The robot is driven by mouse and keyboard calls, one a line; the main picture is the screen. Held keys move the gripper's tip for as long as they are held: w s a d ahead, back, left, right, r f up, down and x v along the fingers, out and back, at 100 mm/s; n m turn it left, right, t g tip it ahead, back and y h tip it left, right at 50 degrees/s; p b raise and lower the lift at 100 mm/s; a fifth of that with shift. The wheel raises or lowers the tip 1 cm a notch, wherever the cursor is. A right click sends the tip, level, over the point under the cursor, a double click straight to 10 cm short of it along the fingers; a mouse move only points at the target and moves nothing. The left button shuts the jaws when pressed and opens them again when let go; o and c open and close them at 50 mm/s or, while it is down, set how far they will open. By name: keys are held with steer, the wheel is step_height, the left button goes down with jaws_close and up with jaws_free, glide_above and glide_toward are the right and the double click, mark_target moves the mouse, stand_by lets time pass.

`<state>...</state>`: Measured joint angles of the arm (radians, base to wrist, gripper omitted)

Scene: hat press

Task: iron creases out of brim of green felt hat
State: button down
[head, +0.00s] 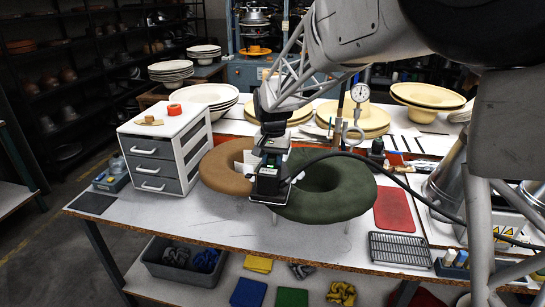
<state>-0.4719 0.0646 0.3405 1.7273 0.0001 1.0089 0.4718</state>
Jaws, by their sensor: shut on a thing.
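The green felt hat (340,195) sits at the middle of the workbench, its wide rounded brim ringing a dark hollow centre. My gripper (270,172) is over the left part of the green brim, where it meets a tan felt hat (222,178). It is shut on a small dark iron (268,189) with a pale lower edge. The iron is at the left edge of the green brim; I cannot tell whether it touches the felt. My gripper and the iron hide that part of the brim. Creases are too small to make out.
A white drawer unit (192,150) stands left of the hats. A red mat (393,208) and a wire rack (400,249) lie to the right. A dial gauge (360,93) stands behind. A dark cable crosses the green hat. The bench front (250,232) is mostly clear.

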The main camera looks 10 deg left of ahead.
mark_target(280, 166)
steer(key=shift+s+d+r, duration=0.15)
steer(key=shift+r, duration=0.05)
steer(key=shift+s+d+f, duration=0.2)
steer(key=shift+s+d, duration=1.1)
steer(key=shift+s, duration=0.15)
steer(key=shift+s+d, duration=1.2)
steer(key=shift+d, duration=0.75)
steer(key=shift+w+a, duration=0.4)
steer(key=shift+a, duration=0.3)
steer(key=shift+w+a, duration=0.45)
steer(key=shift+a, duration=0.2)
steer(key=shift+w+a, duration=0.4)
steer(key=shift+a, duration=0.3)
steer(key=shift+w+a, duration=1.45)
steer(key=shift+w, duration=0.2)
steer(key=shift+s+d, duration=1.6)
steer(key=shift+s, duration=0.15)
steer(key=s+d+r, duration=0.2)
steer(key=d+r, duration=0.1)
steer(key=r, duration=0.5)
steer(key=shift+s+d, duration=0.15)
steer(key=shift+d, duration=0.2)
